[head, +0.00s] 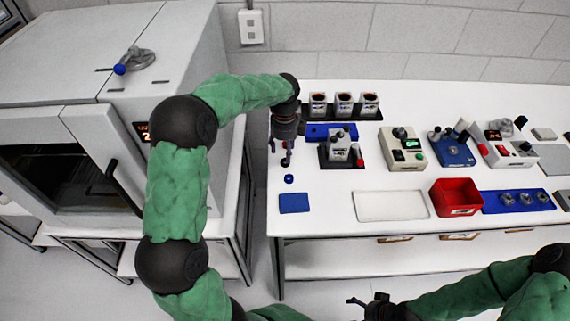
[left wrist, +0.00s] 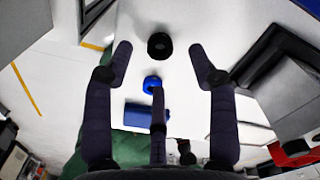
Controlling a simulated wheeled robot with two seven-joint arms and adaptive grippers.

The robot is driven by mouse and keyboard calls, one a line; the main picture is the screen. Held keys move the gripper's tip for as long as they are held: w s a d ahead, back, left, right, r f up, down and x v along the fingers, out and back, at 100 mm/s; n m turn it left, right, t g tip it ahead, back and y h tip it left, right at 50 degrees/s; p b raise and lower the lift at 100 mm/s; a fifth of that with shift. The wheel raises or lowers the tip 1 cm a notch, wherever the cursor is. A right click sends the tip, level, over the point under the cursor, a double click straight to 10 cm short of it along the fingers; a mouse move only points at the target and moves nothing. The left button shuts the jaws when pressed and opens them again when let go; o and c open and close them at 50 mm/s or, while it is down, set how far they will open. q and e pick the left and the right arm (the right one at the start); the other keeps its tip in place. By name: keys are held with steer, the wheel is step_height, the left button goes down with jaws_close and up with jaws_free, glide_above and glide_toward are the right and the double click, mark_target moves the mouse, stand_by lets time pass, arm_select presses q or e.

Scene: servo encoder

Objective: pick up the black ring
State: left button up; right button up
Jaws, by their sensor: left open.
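The black ring (left wrist: 160,45) lies flat on the white table in the left wrist view, between and beyond the open fingers of my left gripper (left wrist: 163,62). Nothing is between the fingertips, and they are apart from the ring. In the head view my left gripper (head: 281,150) points down over the left end of the table. A dark shape at its tips there may be the ring, but I cannot tell it from the fingers. My right gripper (head: 372,302) is low in the head view, away from the table; its jaw state is unclear.
A blue ring (head: 289,179) and a blue mat (head: 294,203) lie just in front. A dark rack (head: 368,113) with several canisters and a dark holder (head: 327,163) stand close by. A red bin (head: 455,197) and a white tray (head: 391,206) are to the right. A large grey oven stands left.

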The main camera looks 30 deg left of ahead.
mark_target(285, 158)
arm_select(q)
step_height(285, 158, down, 4)
steer(key=shift+s+d+f+b, duration=0.1)
steer(key=shift+f+b, duration=0.1)
steer(key=shift+b, duration=0.65)
steer(key=c, duration=1)
steer(key=shift+r, duration=0.1)
